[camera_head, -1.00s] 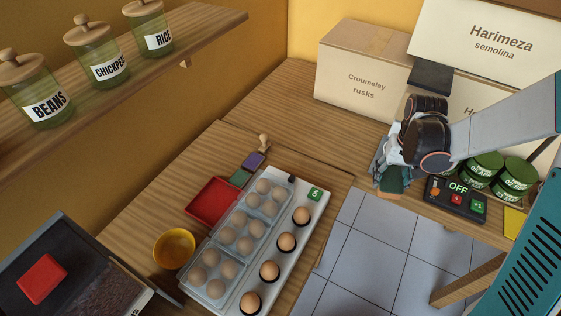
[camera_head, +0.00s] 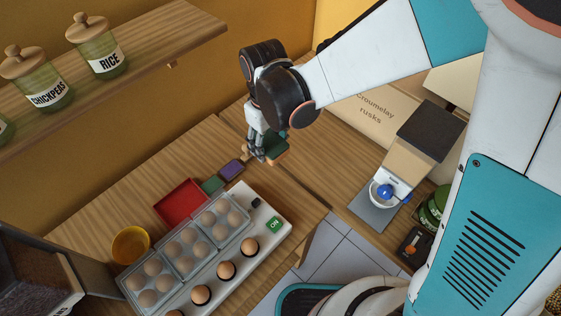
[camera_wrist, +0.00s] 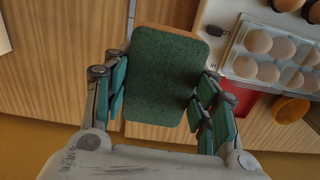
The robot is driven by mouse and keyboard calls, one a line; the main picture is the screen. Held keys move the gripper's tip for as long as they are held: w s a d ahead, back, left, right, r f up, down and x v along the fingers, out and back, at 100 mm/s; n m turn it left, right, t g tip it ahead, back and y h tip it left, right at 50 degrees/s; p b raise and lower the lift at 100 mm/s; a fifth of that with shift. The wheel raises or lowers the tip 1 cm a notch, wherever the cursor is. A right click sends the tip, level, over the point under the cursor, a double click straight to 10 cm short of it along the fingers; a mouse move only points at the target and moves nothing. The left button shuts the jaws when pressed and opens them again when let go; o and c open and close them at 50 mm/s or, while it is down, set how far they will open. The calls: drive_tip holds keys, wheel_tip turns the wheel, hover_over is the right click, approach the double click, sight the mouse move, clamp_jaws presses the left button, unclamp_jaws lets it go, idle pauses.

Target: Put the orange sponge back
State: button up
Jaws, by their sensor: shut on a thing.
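The orange sponge has a dark green scouring face, seen large in the wrist view (camera_wrist: 168,75), with a thin orange edge showing along its sides. My gripper (camera_wrist: 160,100) is shut on the orange sponge, with a finger on each side of it. In the head view my gripper (camera_head: 262,150) is over the back of the left counter, and the sponge's green face (camera_head: 276,151) shows beside the fingers. A purple block (camera_head: 232,168) and a green block (camera_head: 212,184) lie in a row just left of and below my gripper. I cannot tell the sponge's exact height above the counter.
A red tray (camera_head: 181,203), a yellow bowl (camera_head: 131,245) and a white egg device (camera_head: 262,248) with clear egg cartons stand in front. A machine with a blue knob (camera_head: 386,192) and a rusks box (camera_head: 372,112) are on the right. A shelf with jars (camera_head: 97,45) overhangs upper left.

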sight(269, 184)
drive_tip(key=shift+s+a+r, duration=0.2)
drive_tip(key=shift+a, duration=0.1)
drive_tip(key=shift+f+n+b, duration=0.3)
drive_tip(key=shift+f, duration=0.05)
wheel_tip(269, 184, down, 19)
drive_tip(key=b, duration=1.3)
drive_tip(key=shift+a, duration=0.1)
drive_tip(key=shift+f, duration=0.1)
drive_tip(key=shift+f, duration=0.1)
drive_tip(key=o, duration=1)
wheel_tip(269, 184, up, 12)
drive_tip(key=p, duration=0.4)
